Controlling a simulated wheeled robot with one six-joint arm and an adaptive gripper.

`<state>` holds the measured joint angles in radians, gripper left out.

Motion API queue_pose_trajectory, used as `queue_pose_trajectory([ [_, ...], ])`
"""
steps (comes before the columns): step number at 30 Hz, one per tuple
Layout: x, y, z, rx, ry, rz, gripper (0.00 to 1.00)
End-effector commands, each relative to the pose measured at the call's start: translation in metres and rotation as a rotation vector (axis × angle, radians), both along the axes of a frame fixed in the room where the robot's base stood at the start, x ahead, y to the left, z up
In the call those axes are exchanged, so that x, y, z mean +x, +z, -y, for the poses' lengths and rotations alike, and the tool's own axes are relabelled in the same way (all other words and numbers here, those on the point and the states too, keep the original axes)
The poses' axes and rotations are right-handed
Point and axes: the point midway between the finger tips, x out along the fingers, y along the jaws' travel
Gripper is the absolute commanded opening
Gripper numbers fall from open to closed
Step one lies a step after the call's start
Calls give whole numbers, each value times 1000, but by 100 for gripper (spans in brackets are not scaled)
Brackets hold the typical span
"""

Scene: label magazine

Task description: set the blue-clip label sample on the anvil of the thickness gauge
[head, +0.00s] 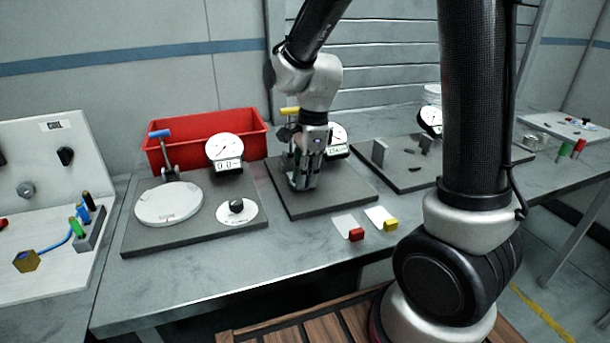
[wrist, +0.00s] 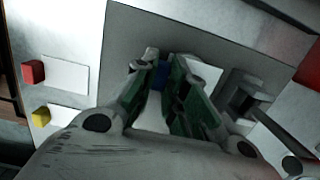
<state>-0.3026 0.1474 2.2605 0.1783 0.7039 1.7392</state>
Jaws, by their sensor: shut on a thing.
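My gripper (head: 303,182) points down over the dark base plate (head: 345,194) of the thickness gauge, whose dial (head: 337,134) is partly behind it. In the wrist view my gripper (wrist: 163,80) is shut on the blue clip (wrist: 161,75) of the label sample. The sample's white label (wrist: 206,74) sticks out past the fingers to the right, toward a grey gauge part (wrist: 246,97). The blue clip is hidden in the head view. The anvil is not clearly visible, and I cannot tell whether the label touches it.
A red-clip sample (head: 356,234) and a yellow-clip sample (head: 390,224) lie on the bench in front of the plate. Another dial instrument (head: 224,148) stands to the left, before a red bin (head: 247,128). A further dark plate (head: 402,176) is to the right.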

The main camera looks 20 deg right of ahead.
Motion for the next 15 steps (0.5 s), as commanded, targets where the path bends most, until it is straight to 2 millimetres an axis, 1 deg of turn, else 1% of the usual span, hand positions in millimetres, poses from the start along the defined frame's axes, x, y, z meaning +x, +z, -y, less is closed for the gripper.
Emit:
queue_pose_trajectory([
  [1,0,-2,0,0,0,-1,1],
  [2,0,-2,0,0,0,-1,15],
  [3,0,-2,0,0,0,-1,23],
  [5,0,-2,0,0,0,-1,34],
  [6,0,-2,0,0,0,-1,35],
  [15,0,0,0,0,0,0,35],
])
